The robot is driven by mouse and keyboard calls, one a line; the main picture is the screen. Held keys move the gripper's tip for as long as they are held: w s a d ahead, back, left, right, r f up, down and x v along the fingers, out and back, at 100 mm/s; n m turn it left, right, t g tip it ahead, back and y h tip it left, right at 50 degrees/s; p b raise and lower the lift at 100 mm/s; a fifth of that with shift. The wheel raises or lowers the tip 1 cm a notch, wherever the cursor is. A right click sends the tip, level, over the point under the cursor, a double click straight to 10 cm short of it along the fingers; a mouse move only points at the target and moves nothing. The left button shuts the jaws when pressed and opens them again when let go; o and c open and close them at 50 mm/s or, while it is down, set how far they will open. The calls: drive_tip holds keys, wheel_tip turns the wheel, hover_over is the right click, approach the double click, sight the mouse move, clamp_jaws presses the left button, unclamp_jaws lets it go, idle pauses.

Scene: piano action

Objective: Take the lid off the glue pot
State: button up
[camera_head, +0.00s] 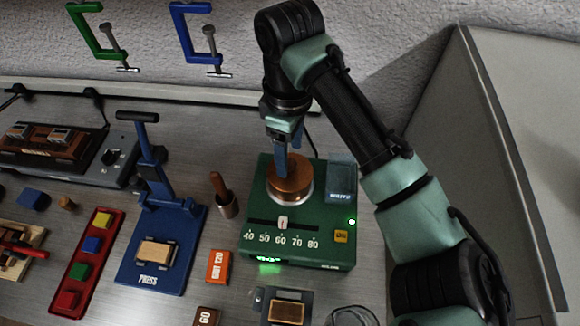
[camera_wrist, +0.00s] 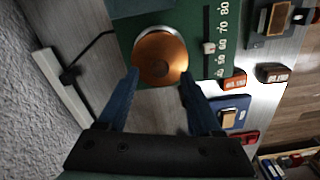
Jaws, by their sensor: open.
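The copper glue pot (camera_head: 289,187) sits in a pale ring on a green heater unit (camera_head: 256,230) with a 40 to 80 scale. Its round copper top, which looks like the lid (camera_wrist: 160,52), fills the pot's mouth in the wrist view, with a small darker knob at its centre. My gripper (camera_head: 290,150) is just above the pot in the head view and partly hides its top. In the wrist view my gripper (camera_wrist: 160,82) is open, its two blue fingers apart near the lid's near edge. Nothing is between them; contact is not clear.
A dark water tray (camera_head: 342,178) stands right of the pot on the heater. A wooden-handled tool in a cup (camera_head: 223,195) and a blue press (camera_head: 160,215) stand to the left. The wall is close behind.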

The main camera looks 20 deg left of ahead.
sight(290, 168)
drive_tip(key=shift+f, duration=1.45)
clamp_jaws()
